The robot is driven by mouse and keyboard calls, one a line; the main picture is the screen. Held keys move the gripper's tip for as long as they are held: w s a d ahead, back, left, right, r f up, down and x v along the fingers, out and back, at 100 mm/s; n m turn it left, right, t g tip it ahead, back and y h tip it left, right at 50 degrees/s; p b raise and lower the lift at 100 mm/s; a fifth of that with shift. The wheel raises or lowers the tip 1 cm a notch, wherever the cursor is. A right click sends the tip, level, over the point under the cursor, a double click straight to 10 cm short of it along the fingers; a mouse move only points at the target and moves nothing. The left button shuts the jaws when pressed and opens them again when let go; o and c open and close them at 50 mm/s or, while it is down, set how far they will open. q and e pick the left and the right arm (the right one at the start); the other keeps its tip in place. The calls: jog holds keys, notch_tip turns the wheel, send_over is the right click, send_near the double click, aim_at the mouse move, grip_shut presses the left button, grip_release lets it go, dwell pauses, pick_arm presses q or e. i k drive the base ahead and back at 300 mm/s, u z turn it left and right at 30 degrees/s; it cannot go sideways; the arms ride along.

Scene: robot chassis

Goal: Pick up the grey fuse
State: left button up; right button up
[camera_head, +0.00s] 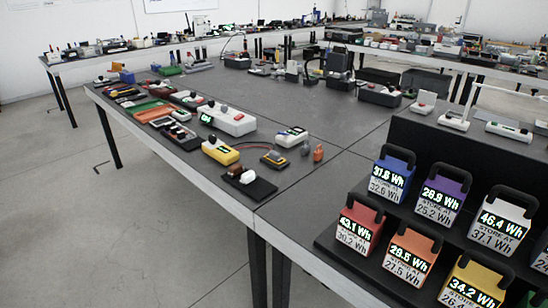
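I cannot make out for certain which thing is the grey fuse. Several small parts and devices lie along the left edge of the dark table (310,110), too small to tell apart. Among them are a white-and-black block (292,137) and a small orange piece (318,153). A black plate (250,183) with a white and a brown part on it lies at the near left edge. Neither of my grippers is in view.
A black stepped rack (425,150) at the right holds several handled blocks with Wh displays, including a blue one (391,175), a red one (358,226) and a white one (497,222). Grey floor (90,220) is open at the left. More loaded tables stand behind.

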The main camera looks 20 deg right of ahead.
aim_at(274, 155)
jog(key=k, duration=0.6)
jog(key=u, duration=0.7)
jog(key=i, duration=1.35)
jog(key=z, duration=0.7)
jog(key=i, duration=0.35)
jog(key=z, duration=0.5)
